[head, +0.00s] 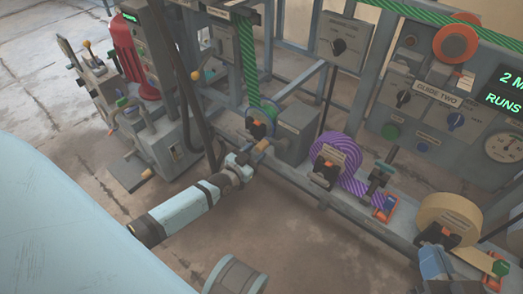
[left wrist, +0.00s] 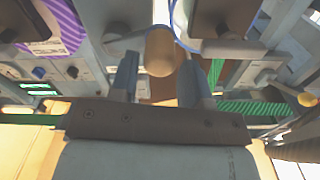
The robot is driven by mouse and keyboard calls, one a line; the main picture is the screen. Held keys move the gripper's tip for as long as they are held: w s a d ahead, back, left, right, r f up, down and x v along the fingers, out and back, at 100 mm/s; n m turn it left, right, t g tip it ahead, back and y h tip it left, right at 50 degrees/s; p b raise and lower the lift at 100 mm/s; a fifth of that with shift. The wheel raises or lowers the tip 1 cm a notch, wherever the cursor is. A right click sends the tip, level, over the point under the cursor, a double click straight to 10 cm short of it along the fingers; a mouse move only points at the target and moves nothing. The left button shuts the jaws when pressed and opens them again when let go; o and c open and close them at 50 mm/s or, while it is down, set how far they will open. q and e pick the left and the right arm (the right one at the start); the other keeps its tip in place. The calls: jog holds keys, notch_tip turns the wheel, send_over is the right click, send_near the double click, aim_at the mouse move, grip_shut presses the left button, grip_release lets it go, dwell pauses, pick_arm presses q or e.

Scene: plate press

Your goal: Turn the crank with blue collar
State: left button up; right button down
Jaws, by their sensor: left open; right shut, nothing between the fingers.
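The crank's tan wooden knob (head: 262,145) sticks out low on the machine frame, below a green-striped roll with a blue ring (head: 270,108). In the left wrist view the knob (left wrist: 160,50) stands between my fingertips, and a blue curved rim (left wrist: 188,45) shows just behind it. I cannot tell how this rim joins the crank. My left gripper (head: 247,159) reaches in from the lower left. It is open, and its fingers (left wrist: 160,75) stand on either side of the knob with gaps. The fingers and knob partly hide the hub behind.
A purple-striped roll (head: 336,152) and a tan roll (head: 448,214) sit along the frame to the right. A grey box (head: 296,133) stands close beside the crank. Panels with dials (head: 455,121) rise behind. The floor in front is mostly free.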

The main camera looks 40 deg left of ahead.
pick_arm(q)
jog(key=w, duration=0.2)
jog(key=shift+w+d+f+b, duration=0.1)
jog(key=shift+w+b, duration=0.2)
jog(key=shift+w, duration=0.5)
pick_arm(e)
jog(key=shift+w+d+r+n+t, duration=0.2)
jog(key=shift+w+n+t, duration=0.1)
jog(key=shift+w+n, duration=0.15)
pick_arm(q)
grip_shut()
jog(key=shift+r, duration=0.2)
pick_arm(e)
jog(key=shift+d+r, duration=0.1)
